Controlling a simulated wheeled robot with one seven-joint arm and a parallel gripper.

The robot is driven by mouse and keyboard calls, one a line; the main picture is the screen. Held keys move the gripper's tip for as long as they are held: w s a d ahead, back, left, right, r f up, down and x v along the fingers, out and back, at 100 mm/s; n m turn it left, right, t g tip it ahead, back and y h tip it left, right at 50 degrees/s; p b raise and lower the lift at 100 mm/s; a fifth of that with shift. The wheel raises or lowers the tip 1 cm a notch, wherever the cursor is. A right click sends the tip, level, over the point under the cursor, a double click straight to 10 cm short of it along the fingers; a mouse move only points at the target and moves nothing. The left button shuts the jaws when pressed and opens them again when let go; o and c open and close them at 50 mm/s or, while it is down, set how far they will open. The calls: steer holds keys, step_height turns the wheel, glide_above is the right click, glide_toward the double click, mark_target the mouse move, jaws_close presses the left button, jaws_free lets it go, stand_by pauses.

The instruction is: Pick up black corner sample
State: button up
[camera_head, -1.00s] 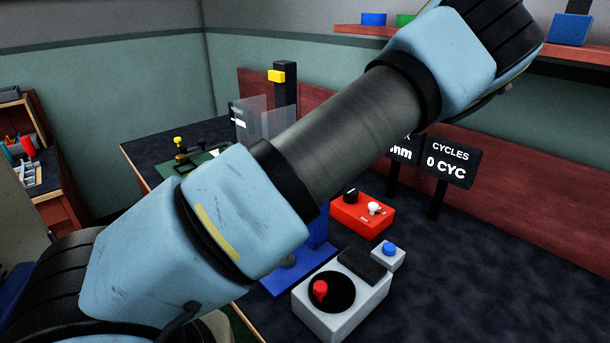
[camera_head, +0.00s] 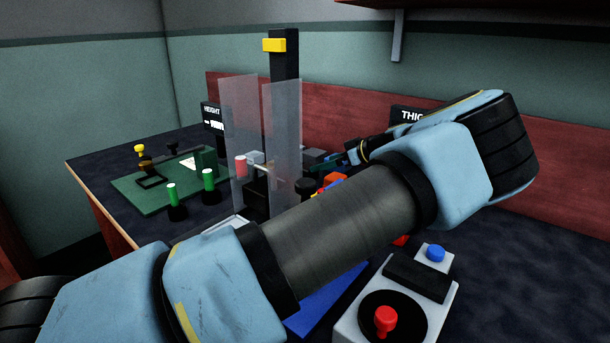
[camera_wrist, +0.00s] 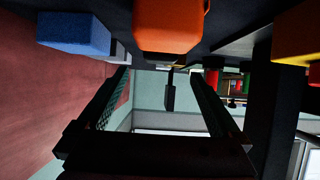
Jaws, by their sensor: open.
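I cannot single out the black corner sample with certainty. In the head view, a small black piece (camera_head: 307,186) shows left of an orange block (camera_head: 335,180), partly hidden by my arm. In the wrist view, a dark upright piece on a thin stalk (camera_wrist: 171,92) shows between my fingers, farther off; I cannot tell what it is. My gripper (camera_wrist: 160,76) is open and nothing shows held between its two dark fingers. In the head view, it is mostly hidden behind my wrist, just above and right of the orange block. The wrist picture appears upside down.
Clear upright panels (camera_head: 281,140) and a black column with a yellow block (camera_head: 274,45) stand left of my gripper. A green board (camera_head: 140,193) lies farther left. A grey box with a red knob (camera_head: 386,320) stands in front. A blue block (camera_wrist: 75,34) is close in the wrist view.

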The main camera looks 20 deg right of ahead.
mark_target(308, 166)
steer(key=p+x, duration=0.1)
steer(key=x, duration=0.7)
steer(key=shift+w+a+p, duration=0.1)
steer(key=shift+w+p, duration=0.05)
steer(key=shift+p, duration=0.2)
steer(key=c, duration=1.4)
